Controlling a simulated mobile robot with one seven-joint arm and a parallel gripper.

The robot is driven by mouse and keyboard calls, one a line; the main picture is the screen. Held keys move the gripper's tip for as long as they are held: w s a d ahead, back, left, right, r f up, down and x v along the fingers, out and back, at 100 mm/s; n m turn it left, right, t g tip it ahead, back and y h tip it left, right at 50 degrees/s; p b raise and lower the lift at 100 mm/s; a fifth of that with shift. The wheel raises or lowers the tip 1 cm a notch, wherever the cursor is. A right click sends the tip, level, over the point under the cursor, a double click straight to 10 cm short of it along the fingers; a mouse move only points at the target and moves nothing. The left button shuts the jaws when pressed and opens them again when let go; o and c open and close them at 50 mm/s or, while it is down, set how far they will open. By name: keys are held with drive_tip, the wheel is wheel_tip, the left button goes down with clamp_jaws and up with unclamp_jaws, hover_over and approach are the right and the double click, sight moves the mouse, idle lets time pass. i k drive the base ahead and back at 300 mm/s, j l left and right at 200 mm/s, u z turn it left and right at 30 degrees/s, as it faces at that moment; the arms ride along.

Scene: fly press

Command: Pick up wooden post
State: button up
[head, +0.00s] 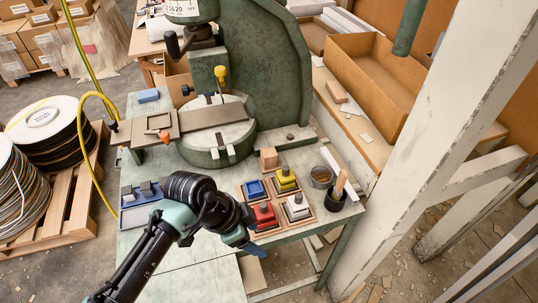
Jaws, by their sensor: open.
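A short, light wooden block (268,158), like a squat post, stands upright on the green work table (190,262), in front of the press and just behind the colored blocks. A slim wooden handle (341,182) also stands up out of a black cup (334,200) at the table's right edge. I cannot tell for certain which one is the wooden post. My gripper (256,250) is open, low over the table's front, nearer the camera than the wooden block and apart from it. My wrist partly hides the fingers, and nothing shows between them.
A wooden tray (249,202) holds blue, yellow, red and white blocks between my gripper and the wooden block. The green press (262,70) rises behind. A white post (425,130) stands right of the table.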

sight(268, 163)
drive_tip(key=i, duration=0.95)
